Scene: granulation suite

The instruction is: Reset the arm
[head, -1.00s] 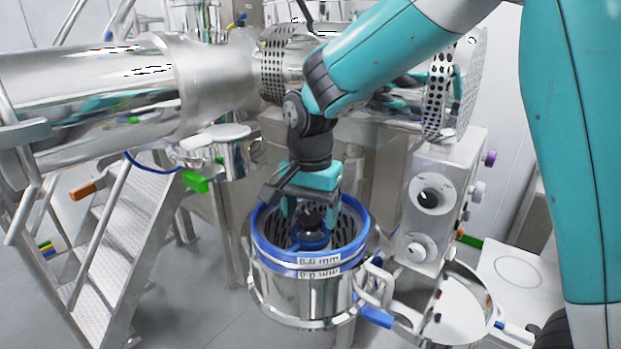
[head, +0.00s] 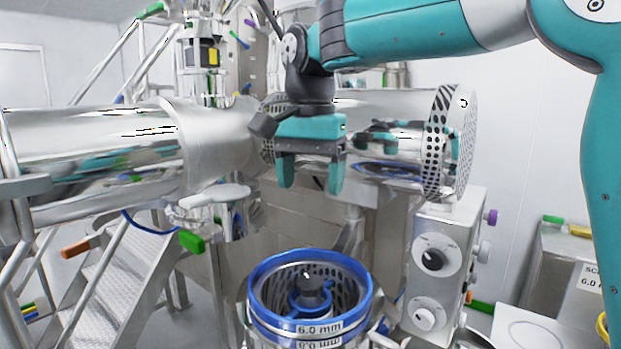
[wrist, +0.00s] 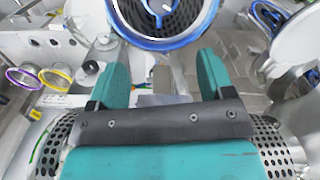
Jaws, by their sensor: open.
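My gripper (head: 311,180) hangs fingers down in the head view, in front of the steel machine. Its two teal fingers are spread, with nothing between them. In the wrist view my gripper (wrist: 160,80) is also open and empty. The sieve's blue rim (wrist: 185,43) shows at the top of the wrist view, clear of the fingers.
A horizontal steel cylinder (head: 90,150) lies left, and a perforated disc (head: 450,140) stands right of my gripper. A control box with dials (head: 440,262) stands at right. Metal stairs (head: 115,280) are at lower left. Several coloured rings lie left in the wrist view.

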